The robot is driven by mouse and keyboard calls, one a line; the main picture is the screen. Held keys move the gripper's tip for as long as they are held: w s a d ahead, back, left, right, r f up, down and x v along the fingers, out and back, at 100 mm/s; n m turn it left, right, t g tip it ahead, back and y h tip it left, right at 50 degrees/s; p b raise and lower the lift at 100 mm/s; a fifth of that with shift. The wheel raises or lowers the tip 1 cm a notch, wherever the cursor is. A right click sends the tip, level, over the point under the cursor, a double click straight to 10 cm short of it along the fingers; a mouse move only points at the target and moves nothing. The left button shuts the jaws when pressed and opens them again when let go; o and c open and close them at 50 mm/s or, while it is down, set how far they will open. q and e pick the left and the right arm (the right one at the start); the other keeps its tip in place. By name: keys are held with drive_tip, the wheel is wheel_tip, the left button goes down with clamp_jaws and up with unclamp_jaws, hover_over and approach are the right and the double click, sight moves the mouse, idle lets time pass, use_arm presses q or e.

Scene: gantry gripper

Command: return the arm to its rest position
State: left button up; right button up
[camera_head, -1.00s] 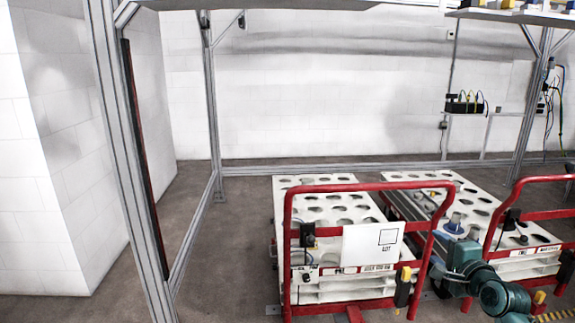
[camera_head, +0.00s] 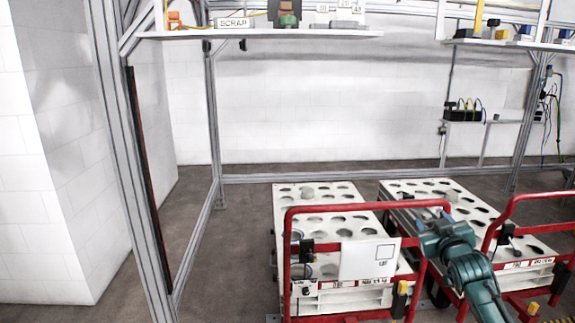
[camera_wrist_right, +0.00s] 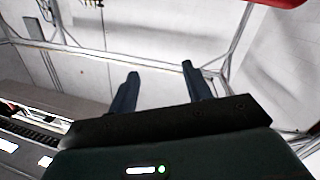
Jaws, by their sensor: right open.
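My right arm, teal, reaches in from the lower right of the head view. Its gripper (camera_head: 432,228) is raised in front of the right cart (camera_head: 480,198), by the end of the left cart's red handle; its fingers are hard to make out there. In the right wrist view the two dark fingers (camera_wrist_right: 160,72) stand apart with nothing between them, and the white wall and grey frame bars show behind. My left arm and gripper are not in view.
The left cart (camera_head: 330,218) has a white perforated top, a red handle (camera_head: 365,206) and a white label plate (camera_head: 369,259). A shelf (camera_head: 260,34) with a SCRAP sign hangs above. A grey frame post (camera_head: 130,170) stands left. Dark floor (camera_head: 235,260) is clear left of the carts.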

drive_tip(key=s+a+f+n+g+y, duration=0.1)
drive_tip(key=s+a+f+g+y, duration=0.1)
drive_tip(key=s+a+f, duration=0.6)
drive_tip(key=s+a+f+g+y, duration=0.15)
drive_tip(key=s+a+f, duration=0.35)
drive_tip(key=s+f, duration=0.65)
drive_tip(key=s+a+f+g, duration=0.1)
drive_tip(key=s+a+f, duration=0.1)
drive_tip(key=s, duration=0.4)
drive_tip(key=s+a+f+g+y, duration=0.1)
drive_tip(key=s+a+f, duration=0.1)
drive_tip(key=s, duration=0.5)
drive_tip(key=s+a+f+g+y, duration=0.1)
drive_tip(key=s+a+f, duration=0.2)
drive_tip(key=s, duration=0.4)
drive_tip(key=shift+a+m, duration=0.3)
drive_tip(key=shift+a, duration=0.45)
